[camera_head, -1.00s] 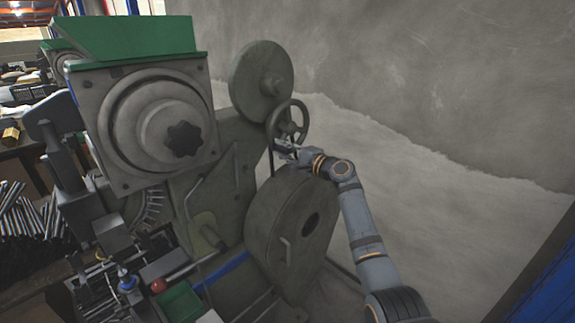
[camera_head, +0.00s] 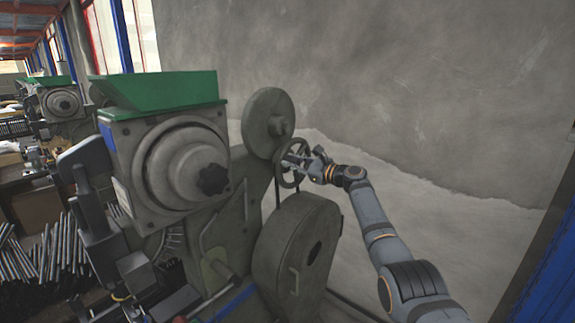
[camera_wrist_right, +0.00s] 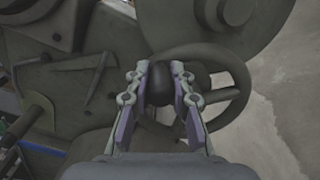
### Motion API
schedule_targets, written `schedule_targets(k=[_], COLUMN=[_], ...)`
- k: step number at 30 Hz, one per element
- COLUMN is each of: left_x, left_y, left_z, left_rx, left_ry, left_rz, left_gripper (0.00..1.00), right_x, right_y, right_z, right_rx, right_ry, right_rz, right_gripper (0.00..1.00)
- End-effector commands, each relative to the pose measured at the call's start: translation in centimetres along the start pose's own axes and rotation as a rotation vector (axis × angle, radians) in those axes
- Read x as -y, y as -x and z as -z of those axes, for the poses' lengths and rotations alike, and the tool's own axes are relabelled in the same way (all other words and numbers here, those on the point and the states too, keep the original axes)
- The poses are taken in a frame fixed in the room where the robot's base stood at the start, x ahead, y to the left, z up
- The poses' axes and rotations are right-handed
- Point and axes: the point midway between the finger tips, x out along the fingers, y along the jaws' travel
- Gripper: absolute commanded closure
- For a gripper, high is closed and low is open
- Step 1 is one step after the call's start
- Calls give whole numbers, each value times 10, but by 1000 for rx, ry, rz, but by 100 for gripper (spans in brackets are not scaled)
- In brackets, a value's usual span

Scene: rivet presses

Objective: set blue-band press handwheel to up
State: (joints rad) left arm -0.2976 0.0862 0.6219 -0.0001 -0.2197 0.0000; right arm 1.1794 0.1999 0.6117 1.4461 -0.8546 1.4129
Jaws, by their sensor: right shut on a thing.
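The handwheel (camera_head: 287,183) is a dark ring with spokes at the right side of the grey-green press (camera_head: 225,245). A blue band shows low on the press front (camera_head: 236,300). In the right wrist view the wheel rim (camera_wrist_right: 236,68) curves off to the right, and my right gripper (camera_wrist_right: 159,82) is closed around a dark rounded knob (camera_wrist_right: 158,88) on the wheel's left side. The fingers hide part of the wheel. My left gripper is not in view.
A round disc (camera_head: 268,118) stands just above the wheel, and a drum-like guard (camera_head: 285,250) is below it. A grey wall (camera_head: 400,80) is behind. Metal rods (camera_head: 70,250) and another press (camera_head: 60,105) are at the left. Free floor lies right of the wheel.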

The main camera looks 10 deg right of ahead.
Motion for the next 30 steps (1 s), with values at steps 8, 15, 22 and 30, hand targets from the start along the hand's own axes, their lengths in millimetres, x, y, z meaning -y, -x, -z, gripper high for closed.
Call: schedule_targets(k=[8,15,22,30], left_x=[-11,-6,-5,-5], left_y=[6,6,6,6], left_z=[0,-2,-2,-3], left_rx=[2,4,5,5], left_ry=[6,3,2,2], left_rz=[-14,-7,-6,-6], left_gripper=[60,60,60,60], right_x=[15,21,23,23], right_y=[0,0,0,0], right_z=[-9,-11,-11,-11], right_rx=[2,2,1,1], right_ry=[-174,-255,-279,-280], right_rz=[3,4,3,4], right_gripper=[100,100,100,100])
